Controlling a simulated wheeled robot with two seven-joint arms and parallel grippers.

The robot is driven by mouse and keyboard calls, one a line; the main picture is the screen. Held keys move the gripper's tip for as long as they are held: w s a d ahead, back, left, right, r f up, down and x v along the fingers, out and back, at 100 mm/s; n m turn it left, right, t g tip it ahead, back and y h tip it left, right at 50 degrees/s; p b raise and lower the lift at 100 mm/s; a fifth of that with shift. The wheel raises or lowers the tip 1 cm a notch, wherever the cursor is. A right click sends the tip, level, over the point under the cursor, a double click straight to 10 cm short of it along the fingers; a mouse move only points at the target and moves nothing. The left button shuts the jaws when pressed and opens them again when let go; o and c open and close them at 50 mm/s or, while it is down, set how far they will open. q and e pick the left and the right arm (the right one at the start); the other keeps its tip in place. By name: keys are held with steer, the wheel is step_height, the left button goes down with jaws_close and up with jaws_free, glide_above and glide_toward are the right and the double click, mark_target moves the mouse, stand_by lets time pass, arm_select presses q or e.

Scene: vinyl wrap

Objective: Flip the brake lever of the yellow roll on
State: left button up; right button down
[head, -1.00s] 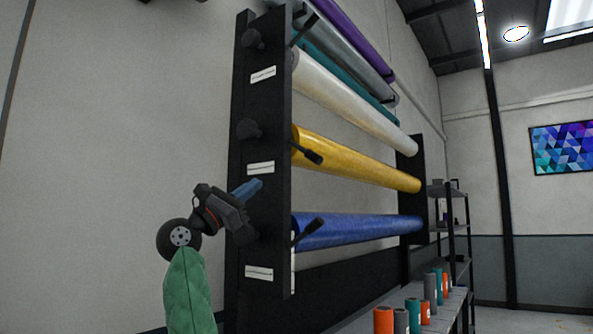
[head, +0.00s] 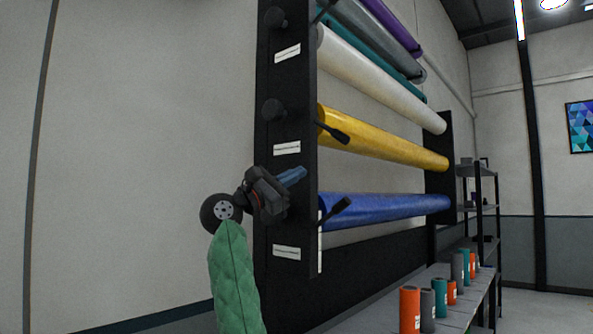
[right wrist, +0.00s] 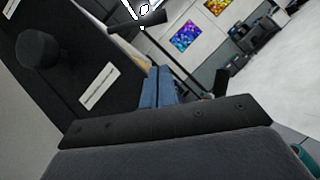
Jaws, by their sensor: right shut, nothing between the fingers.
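The yellow roll (head: 385,139) hangs on the black rack, between the white roll above and the blue roll below. Its black brake lever (head: 335,132) shows at the roll's near end, slanting down to the right. My right gripper (head: 297,175) has its blue fingers shut and empty. In the head view it is in front of the rack's end panel, below and left of this lever and apart from it. The shut fingers also show in the right wrist view (right wrist: 158,88); a dark lever (right wrist: 150,20) is beyond them. My left gripper is not in view.
The black end panel (head: 290,225) carries round knobs and white labels. The blue roll (head: 395,207) has its own lever (head: 336,211), right of and below my right gripper. Small coloured rolls stand on a low shelf at lower right. The wall side at left is clear.

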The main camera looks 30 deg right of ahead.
mark_target(332, 131)
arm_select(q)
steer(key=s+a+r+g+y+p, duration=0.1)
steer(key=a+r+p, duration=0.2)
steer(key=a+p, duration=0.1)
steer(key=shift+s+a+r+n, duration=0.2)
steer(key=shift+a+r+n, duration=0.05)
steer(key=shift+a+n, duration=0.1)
arm_select(e)
steer(key=s+d+r, duration=0.1)
steer(key=d+r, duration=0.5)
steer(key=d, duration=0.2)
steer(key=shift+s+r, duration=0.3)
